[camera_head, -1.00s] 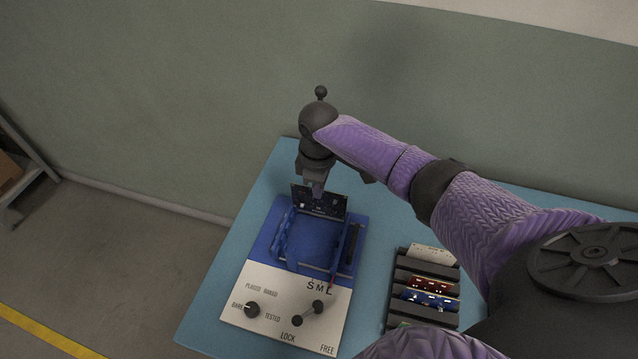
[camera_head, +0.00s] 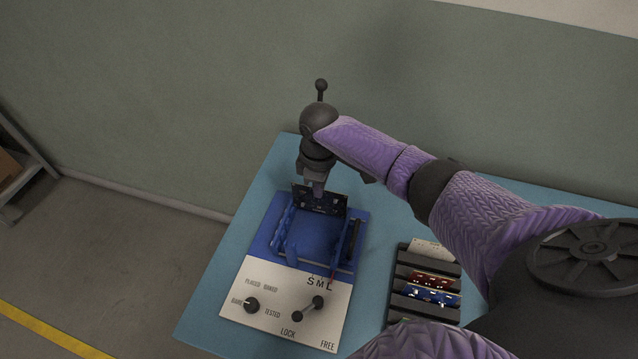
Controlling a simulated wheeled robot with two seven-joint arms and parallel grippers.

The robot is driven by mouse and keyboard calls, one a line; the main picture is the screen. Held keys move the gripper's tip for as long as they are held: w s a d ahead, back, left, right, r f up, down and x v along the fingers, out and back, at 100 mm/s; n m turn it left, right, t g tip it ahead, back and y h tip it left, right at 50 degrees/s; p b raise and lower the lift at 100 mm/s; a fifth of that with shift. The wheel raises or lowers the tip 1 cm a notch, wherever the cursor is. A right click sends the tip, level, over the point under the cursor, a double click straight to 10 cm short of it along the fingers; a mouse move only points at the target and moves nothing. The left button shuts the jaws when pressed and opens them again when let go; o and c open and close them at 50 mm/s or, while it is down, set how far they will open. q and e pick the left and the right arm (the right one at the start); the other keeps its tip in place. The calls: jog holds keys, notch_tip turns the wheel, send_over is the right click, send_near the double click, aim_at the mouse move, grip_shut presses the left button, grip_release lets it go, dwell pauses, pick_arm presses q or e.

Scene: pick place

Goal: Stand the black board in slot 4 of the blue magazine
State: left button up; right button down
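The blue magazine (camera_head: 313,243) stands on a panel at the left of the table, with blue side rails. The black board (camera_head: 328,203) is upright at its far end, spanning between the rails. My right gripper (camera_head: 318,190) is directly above the board, with its fingers at the board's top edge, and appears shut on it. I cannot read the slot numbers or tell how deep the board sits. My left gripper is not in view.
A dark rack (camera_head: 407,270) with white, red and blue boards stands to the right of the panel. The panel's white front (camera_head: 283,303) carries knobs and printed labels. My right arm covers the table's right part.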

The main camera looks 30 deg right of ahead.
jog(key=shift+f, duration=0.1)
jog(key=shift+f+b, duration=0.5)
jog(key=shift+f, duration=0.35)
jog(key=c, duration=0.8)
grip_release()
jog(key=shift+c, duration=0.8)
